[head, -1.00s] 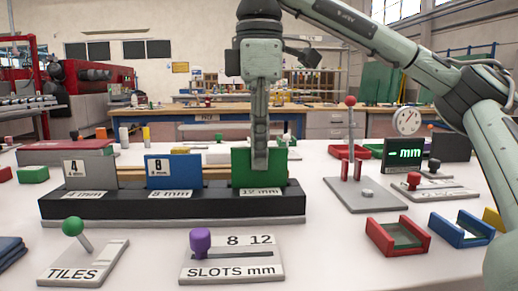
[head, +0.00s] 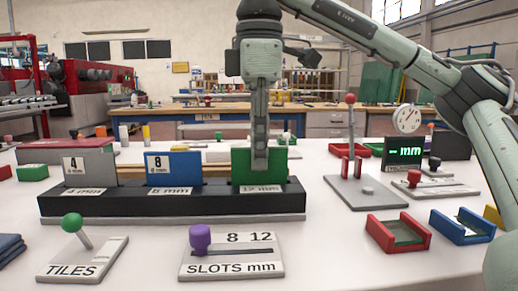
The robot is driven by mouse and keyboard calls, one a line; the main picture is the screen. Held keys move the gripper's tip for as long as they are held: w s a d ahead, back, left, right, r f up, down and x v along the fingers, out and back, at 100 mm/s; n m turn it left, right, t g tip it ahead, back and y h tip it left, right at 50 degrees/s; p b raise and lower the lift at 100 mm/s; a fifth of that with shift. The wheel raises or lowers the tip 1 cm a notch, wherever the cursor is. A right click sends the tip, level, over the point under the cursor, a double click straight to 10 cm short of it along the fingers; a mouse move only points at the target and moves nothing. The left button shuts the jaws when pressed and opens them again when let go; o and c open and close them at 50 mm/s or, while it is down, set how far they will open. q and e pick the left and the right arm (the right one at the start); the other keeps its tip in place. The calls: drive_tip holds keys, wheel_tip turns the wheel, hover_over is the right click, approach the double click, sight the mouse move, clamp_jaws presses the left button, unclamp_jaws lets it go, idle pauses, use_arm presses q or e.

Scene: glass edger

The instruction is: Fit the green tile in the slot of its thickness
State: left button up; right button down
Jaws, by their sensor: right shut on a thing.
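The green tile (head: 279,169) stands upright at the right-hand slot of the long black rack (head: 120,207), behind the 12 mm label. I cannot tell how deep it sits, as the rack's front hides its lower edge. My right gripper (head: 260,163) points straight down from above and is shut on the tile's upper part. A blue tile marked 8 or B (head: 187,167) stands at the middle slot, whose label is hard to read. My left gripper is out of view.
In front stand a TILES lever with green knob (head: 72,223) and a SLOTS mm slider with purple knob (head: 200,238), at its left end. To the right are a red-knobbed stand (head: 350,125), a gauge display (head: 405,153), a red tray (head: 371,231) and a blue tray (head: 442,231).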

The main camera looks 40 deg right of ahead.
drive_tip(key=shift+f, duration=0.15)
drive_tip(key=c, duration=1.5)
unclamp_jaws()
drive_tip(key=shift+c, duration=0.2)
wheel_tip(320, 180, up, 12)
drive_tip(key=shift+s, duration=0.15)
drive_tip(key=shift+a, duration=0.1)
